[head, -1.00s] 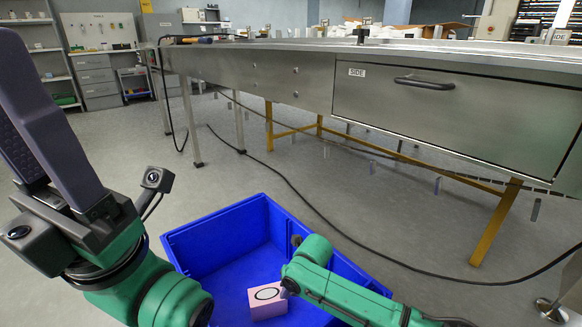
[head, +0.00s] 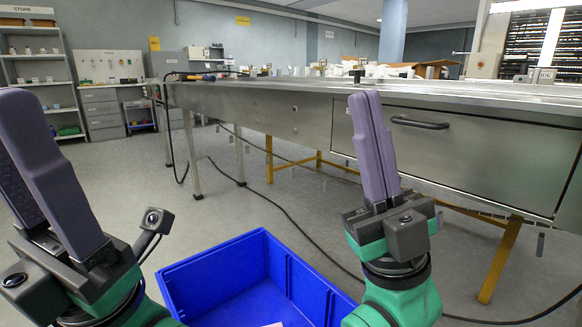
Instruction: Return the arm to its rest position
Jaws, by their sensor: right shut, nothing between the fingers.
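My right gripper (head: 366,94) stands upright right of the middle in the head view, its two purple fingers together and pointing up. Nothing is between them. It is above the right side of a blue bin (head: 215,253) and in front of the steel machine. My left gripper (head: 22,97) is at the left edge, also with its purple fingers pointing up. Part of it is cut off by the frame, so its opening is unclear. A sliver of a pale pink box (head: 272,325) shows in the bin at the bottom edge; the rest is out of view.
A long steel machine (head: 230,105) with a handled drawer front (head: 470,150) runs across behind, on steel and yellow legs. A black cable (head: 285,212) lies on the grey floor. Shelves (head: 35,70) and drawer cabinets (head: 102,110) stand at the back left.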

